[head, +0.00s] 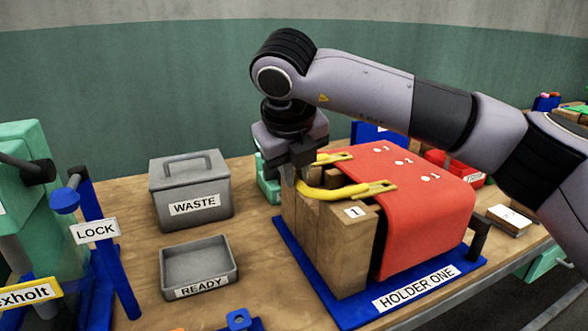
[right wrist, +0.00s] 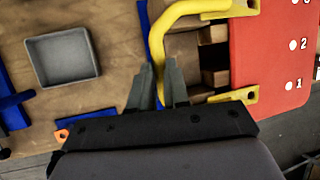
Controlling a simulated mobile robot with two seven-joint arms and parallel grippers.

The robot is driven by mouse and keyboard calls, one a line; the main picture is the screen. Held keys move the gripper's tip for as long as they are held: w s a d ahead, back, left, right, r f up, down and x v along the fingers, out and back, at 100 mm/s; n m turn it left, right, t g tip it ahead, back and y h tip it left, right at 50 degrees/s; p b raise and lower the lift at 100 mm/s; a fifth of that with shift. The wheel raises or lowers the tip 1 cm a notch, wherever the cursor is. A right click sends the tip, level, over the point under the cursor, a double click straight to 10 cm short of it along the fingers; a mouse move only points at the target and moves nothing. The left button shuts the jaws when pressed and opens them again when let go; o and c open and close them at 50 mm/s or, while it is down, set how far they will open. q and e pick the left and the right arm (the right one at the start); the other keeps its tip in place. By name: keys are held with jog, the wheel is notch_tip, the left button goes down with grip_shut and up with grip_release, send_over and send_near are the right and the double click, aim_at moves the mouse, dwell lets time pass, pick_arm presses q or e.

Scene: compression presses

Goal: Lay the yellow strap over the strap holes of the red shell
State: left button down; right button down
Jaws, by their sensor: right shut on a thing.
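The yellow strap (head: 335,192) is a U-shaped band with two slotted flat ends. My right gripper (head: 299,172) is shut on its curved middle, above the wooden blocks at the shell's left side. In the right wrist view the strap (right wrist: 157,45) passes between the fingers (right wrist: 158,72). Its two ends reach to the left edge of the red shell (head: 430,210); whether they touch it I cannot tell. The shell's white strap holes (right wrist: 291,87), numbered 1 to 3, lie farther right, uncovered by the strap. My left gripper is not in view.
The shell sits over wooden blocks (head: 345,250) on the blue HOLDER ONE base (head: 345,310). A grey WASTE bin (head: 190,185) and an empty grey READY tray (head: 199,268) stand left. A blue LOCK post (head: 110,255) is farther left. Bare table lies between tray and holder.

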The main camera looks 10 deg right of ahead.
jog(key=c, duration=1)
grip_release()
jog(key=shift+c, duration=0.2)
